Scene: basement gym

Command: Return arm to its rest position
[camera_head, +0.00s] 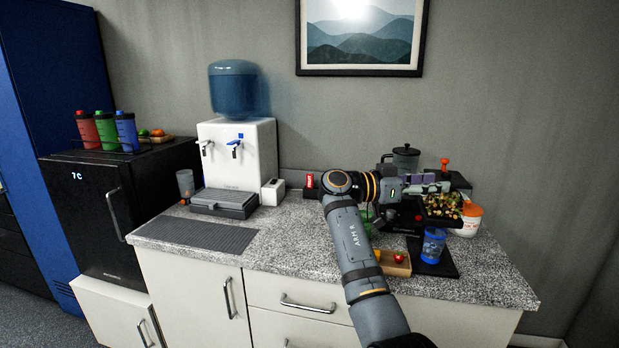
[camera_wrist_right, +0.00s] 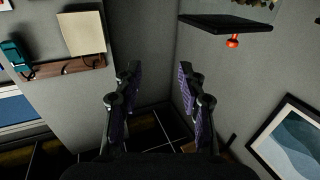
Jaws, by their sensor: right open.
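My right arm (camera_head: 355,245) comes in from the bottom of the head view and reaches up over the counter. Its wrist bends to the right. My right gripper (camera_head: 432,184) is above the right part of the counter, in front of a dark appliance with a clear jug (camera_head: 405,158). In the right wrist view the two purple-padded fingers of my right gripper (camera_wrist_right: 159,75) stand apart with nothing between them. My left gripper is in neither view.
The counter's middle is mostly clear.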

